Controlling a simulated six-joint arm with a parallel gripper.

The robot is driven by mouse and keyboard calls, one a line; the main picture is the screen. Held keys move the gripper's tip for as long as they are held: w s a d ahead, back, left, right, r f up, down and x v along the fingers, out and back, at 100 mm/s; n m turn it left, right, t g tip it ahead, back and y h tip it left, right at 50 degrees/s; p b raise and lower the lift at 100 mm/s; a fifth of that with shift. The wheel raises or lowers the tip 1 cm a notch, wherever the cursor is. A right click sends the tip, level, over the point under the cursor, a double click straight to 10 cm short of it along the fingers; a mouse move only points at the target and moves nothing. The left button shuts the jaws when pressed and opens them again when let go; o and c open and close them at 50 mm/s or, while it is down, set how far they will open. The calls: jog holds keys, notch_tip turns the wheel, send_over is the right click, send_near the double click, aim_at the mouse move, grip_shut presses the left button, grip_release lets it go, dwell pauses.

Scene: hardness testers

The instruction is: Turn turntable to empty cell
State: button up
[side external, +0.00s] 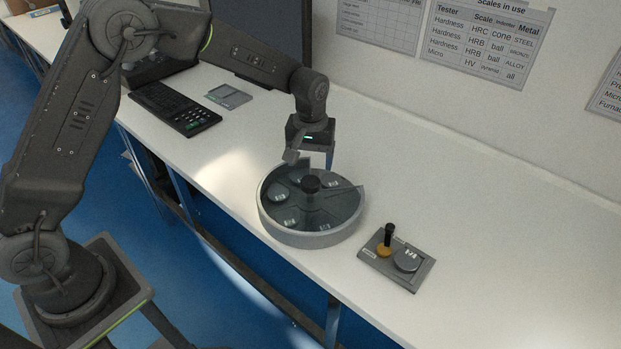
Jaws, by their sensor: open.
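The turntable (290,238) is a round grey dish on the white bench, with a dark, see-through top and a black knob (311,183) at its middle. Several round cells show through the top, and small metal pieces appear to lie in some of them. A wedge-shaped gap in the cover seems to show at the right rear; I cannot tell which cell is empty. My gripper (311,158) is open above the back of the turntable, pointing down. Its fingers are apart, with nothing seen between them. It looks near the knob; whether they touch is unclear.
A small grey panel (420,277) with a black-topped lever and a round metal piece stands to the right of the turntable. A keyboard (178,108) and a flat grey pad (229,96) lie at the left, before a dark monitor (270,30). The bench at the right is clear.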

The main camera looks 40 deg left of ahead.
aim_at(310, 181)
notch_tip(310, 181, down, 6)
jog(key=shift+f, duration=0.25)
jog(key=c, duration=1.3)
jog(key=shift+o, duration=0.2)
